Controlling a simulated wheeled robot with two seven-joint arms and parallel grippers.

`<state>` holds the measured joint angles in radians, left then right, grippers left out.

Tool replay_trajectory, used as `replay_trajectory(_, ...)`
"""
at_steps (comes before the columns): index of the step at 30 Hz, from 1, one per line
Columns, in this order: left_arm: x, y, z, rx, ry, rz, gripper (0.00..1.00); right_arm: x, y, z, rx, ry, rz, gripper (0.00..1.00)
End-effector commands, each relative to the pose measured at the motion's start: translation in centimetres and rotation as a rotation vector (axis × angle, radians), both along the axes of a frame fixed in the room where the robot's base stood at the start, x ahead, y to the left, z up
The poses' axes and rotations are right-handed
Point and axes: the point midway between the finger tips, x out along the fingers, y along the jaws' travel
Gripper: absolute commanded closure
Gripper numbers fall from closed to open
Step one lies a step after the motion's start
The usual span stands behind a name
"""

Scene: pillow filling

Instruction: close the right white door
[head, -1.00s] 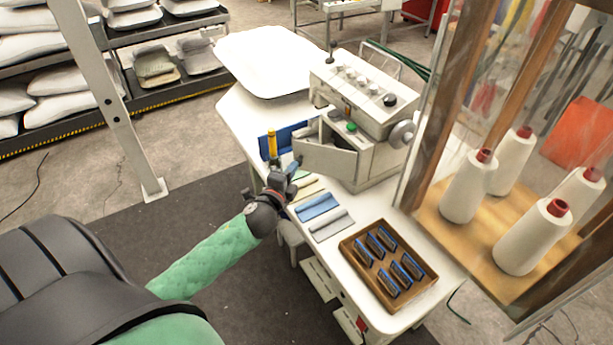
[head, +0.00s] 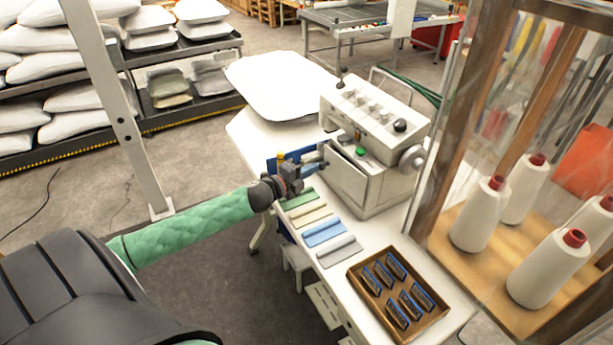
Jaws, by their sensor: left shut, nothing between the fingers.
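The white sewing machine (head: 392,165) stands on the white table, turned with its front to the left. Its white door (head: 345,180) is swung in close to the machine's front. A dark gap and a green knob (head: 360,151) show above the door's top edge, so I cannot tell whether it sits flush. My left gripper (head: 317,172) is shut and empty, with its tips at or just beside the door's left end. Whether they touch the door is unclear. My right gripper is not in view.
Coloured folded cloths (head: 324,232) lie in front of the gripper on the table. A brown tray (head: 352,278) of blue-edged pieces is nearer. A blue bin (head: 284,160) sits behind the gripper. A wood-framed case (head: 440,250) with white thread cones stands right.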

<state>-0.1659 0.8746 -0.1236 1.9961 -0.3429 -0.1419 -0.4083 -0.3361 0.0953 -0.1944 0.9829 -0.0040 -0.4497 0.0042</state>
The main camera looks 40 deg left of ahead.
Motion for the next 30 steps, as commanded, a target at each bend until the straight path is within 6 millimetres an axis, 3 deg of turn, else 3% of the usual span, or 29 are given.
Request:
replay_trajectory(9,1.9,0.0,0.0,0.000,0.000,0.001,1.00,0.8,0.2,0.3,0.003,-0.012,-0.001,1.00)
replay_trajectory(20,2.2,0.0,0.0,0.000,0.000,0.003,1.00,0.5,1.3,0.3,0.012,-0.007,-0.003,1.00)
replay_trajectory(30,2.3,0.2,0.2,0.001,-0.002,0.003,1.00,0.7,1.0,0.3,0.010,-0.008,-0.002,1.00)
